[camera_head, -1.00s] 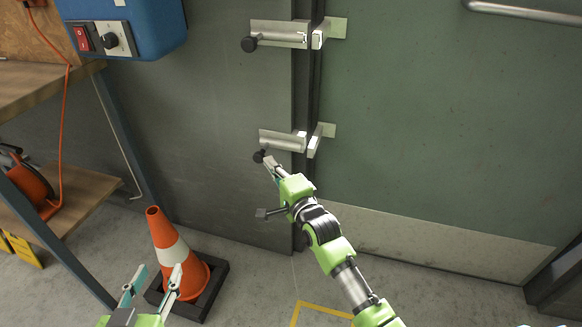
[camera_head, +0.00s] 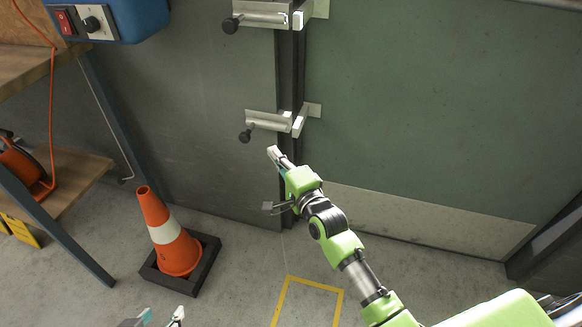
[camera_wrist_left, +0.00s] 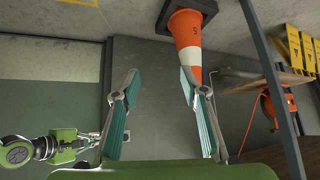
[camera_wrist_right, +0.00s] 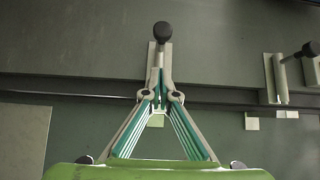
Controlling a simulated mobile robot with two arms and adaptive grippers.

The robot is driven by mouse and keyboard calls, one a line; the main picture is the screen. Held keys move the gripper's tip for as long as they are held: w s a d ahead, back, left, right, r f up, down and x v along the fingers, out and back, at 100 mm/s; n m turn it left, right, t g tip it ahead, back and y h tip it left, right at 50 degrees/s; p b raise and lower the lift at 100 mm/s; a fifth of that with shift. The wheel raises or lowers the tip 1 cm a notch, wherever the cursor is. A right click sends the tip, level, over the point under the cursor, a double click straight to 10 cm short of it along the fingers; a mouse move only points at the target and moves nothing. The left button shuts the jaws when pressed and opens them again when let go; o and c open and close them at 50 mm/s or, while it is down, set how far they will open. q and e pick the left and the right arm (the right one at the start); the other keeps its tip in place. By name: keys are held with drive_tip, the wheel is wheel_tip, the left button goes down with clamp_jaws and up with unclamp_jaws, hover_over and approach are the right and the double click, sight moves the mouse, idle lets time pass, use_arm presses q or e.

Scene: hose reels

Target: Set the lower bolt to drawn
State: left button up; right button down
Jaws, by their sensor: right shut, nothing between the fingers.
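The lower bolt (camera_head: 268,121) is a pale metal barrel on the grey door panel, with a black knob (camera_head: 246,136) at its left end, hanging down. Whether its rod sits in the keeper at the right, I cannot tell. My right gripper (camera_head: 273,152) is shut and empty, just below the barrel and right of the knob. In the right wrist view the shut fingertips (camera_wrist_right: 159,75) point at the lower bolt, whose knob (camera_wrist_right: 162,31) shows beyond them; contact is unclear. My left gripper (camera_wrist_left: 160,71) is open and empty, low in the head view (camera_head: 160,316).
The upper bolt (camera_head: 260,18) sits above on the same panel. An orange cone (camera_head: 170,240) on a black base stands on the floor at left. A bench (camera_head: 60,165) with an orange reel (camera_head: 25,170) and a blue box (camera_head: 110,18) are further left.

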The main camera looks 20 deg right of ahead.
use_arm(q)
drive_tip(key=s+a+f+g, duration=0.1)
drive_tip(key=s+g, duration=0.1)
drive_tip(key=s, duration=0.2)
drive_tip(key=s+a+f+g+y+p, duration=0.1)
drive_tip(key=s+f+g, duration=0.1)
drive_tip(key=s, duration=0.3)
drive_tip(key=shift+a, duration=0.4)
use_arm(e)
drive_tip(key=s+d, duration=0.1)
drive_tip(key=s, duration=0.5)
drive_tip(key=shift+s+d, duration=0.2)
use_arm(q)
drive_tip(key=shift+f, duration=0.1)
